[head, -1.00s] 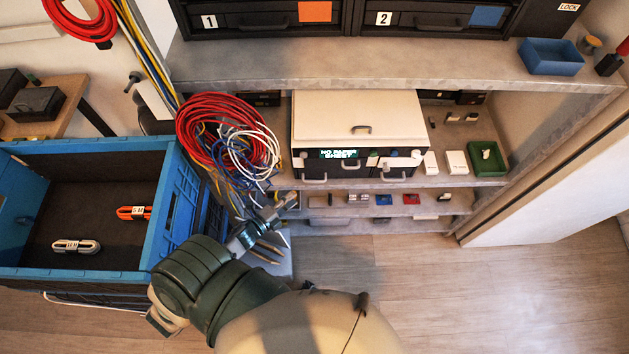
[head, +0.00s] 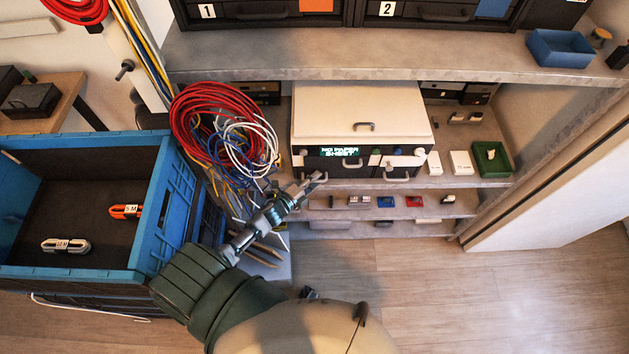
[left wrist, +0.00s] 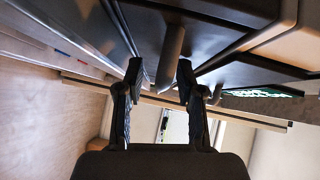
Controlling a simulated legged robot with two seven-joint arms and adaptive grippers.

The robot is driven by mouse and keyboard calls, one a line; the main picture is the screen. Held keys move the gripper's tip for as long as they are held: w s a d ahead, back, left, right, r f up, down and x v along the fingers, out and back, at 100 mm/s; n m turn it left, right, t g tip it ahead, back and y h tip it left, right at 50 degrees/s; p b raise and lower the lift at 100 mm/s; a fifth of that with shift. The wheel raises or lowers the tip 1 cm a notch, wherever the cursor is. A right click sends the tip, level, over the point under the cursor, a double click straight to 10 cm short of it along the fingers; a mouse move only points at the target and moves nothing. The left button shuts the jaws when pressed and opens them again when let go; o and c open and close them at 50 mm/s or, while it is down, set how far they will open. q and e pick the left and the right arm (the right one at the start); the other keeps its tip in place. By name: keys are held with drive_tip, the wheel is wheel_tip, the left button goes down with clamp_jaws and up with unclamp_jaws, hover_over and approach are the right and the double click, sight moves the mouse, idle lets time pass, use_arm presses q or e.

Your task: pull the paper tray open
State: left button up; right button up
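The printer (head: 355,112) has a white lid and a dark front with a green lit display (head: 340,152) reading "NO PAPER SHEET". Low on its front are handles, one at the right (head: 397,178) and one at the left that my gripper partly covers. The drawer fronts look closed. My left gripper (head: 314,180) is at the lower left of the printer front. In the left wrist view its two fingers (left wrist: 160,78) are apart, with a grey bar handle (left wrist: 173,48) just beyond and between the tips. I cannot tell whether they touch. My right gripper is not in view.
A bundle of red, white and blue cables (head: 225,125) hangs close left of my gripper. A blue crate (head: 150,215) stands at left. Shelves with small parts lie below the printer, and a green bin (head: 492,160) is to its right. The floor in front is clear.

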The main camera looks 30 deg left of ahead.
use_arm(q)
drive_tip(key=shift+d, duration=0.2)
clamp_jaws()
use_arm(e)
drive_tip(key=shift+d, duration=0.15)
use_arm(q)
drive_tip(key=shift+s, duration=0.15)
drive_tip(key=s+d+p, duration=0.2)
drive_tip(key=s+d, duration=0.2)
drive_tip(key=s, duration=0.3)
drive_tip(key=s+d+p, duration=0.2)
drive_tip(key=s+d, duration=0.3)
drive_tip(key=s, duration=0.3)
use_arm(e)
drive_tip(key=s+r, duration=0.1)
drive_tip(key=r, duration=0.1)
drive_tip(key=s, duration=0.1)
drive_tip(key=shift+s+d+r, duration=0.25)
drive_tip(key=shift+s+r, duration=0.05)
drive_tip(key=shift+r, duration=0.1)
use_arm(q)
drive_tip(key=shift+f, duration=0.1)
unclamp_jaws()
drive_tip(key=shift+w+a, duration=0.1)
